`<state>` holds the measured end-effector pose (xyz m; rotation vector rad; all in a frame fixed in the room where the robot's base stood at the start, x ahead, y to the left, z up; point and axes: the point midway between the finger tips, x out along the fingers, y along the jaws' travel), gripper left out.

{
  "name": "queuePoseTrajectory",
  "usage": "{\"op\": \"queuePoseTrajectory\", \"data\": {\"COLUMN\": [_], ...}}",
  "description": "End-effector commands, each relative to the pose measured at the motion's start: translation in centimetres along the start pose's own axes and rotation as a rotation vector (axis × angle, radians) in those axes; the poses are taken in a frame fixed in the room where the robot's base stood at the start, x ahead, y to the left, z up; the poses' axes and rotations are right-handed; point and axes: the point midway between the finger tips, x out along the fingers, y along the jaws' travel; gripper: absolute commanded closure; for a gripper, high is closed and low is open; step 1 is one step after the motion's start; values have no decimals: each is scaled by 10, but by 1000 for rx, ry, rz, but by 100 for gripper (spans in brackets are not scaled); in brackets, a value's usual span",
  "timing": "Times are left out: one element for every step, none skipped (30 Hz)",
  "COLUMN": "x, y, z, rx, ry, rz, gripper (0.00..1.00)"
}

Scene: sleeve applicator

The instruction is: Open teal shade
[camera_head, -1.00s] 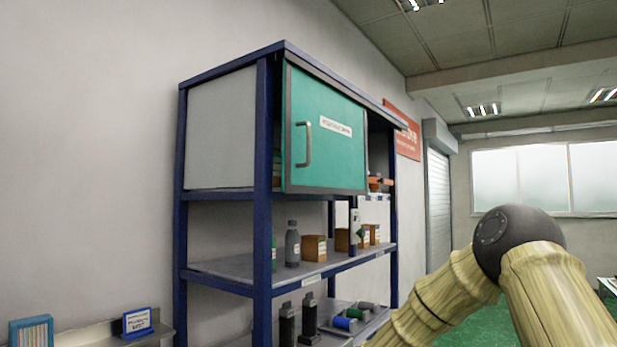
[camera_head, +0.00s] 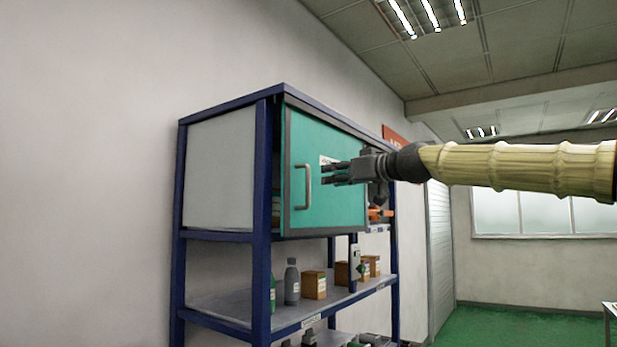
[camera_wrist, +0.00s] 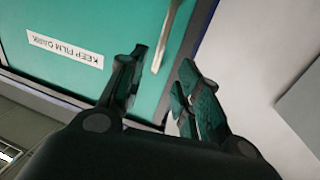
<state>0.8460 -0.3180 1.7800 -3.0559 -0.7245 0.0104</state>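The teal shade (camera_head: 335,215) is a flat grey-framed panel on the front of the shelf's upper compartment. It carries a vertical grey bar handle (camera_head: 308,187) near its left edge. A white label reading "KEEP FILM DARK" (camera_wrist: 65,48) shows in the wrist view and is partly hidden by my gripper in the head view. My gripper (camera_head: 330,172) is in front of the panel, pointing left, just right of the handle in the picture. In the wrist view, my gripper (camera_wrist: 163,62) has its fingers apart, with the handle (camera_wrist: 165,38) ahead of the gap. Contact is not visible.
The blue-framed shelf (camera_head: 262,180) stands against the wall. A grey bottle (camera_head: 292,282) and several cardboard boxes stand on the shelf below. An orange item (camera_head: 380,213) shows right of the panel.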

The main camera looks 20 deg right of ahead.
Motion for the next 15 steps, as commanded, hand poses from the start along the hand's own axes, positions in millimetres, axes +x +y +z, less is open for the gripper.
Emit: {"op": "queuePoseTrajectory", "data": {"x": [-2,-2,-1,1,3,7,10,13,18,22,25,30,34,38,43], "y": [1,1,1,1,1,1,1,1,1,1,1,1,1,1,1], "z": [-6,-7,-9,-9,-9,-9,-9,-10,-10,-9,-9,-10,-10,-10,-10], "rx": [-2,-3,-3,-3,-3,-3,-2,-2,-2,-1,-1,-1,-1,-1,-2], "ry": [5,7,8,8,7,6,6,6,6,5,5,6,6,6,6], "rz": [0,0,-1,-1,-1,-1,-1,-1,-1,-1,-1,-1,-1,-1,-1], "gripper": [66,66,66,66,66,66,66,66,66,66,66,66,66,66,66]}}
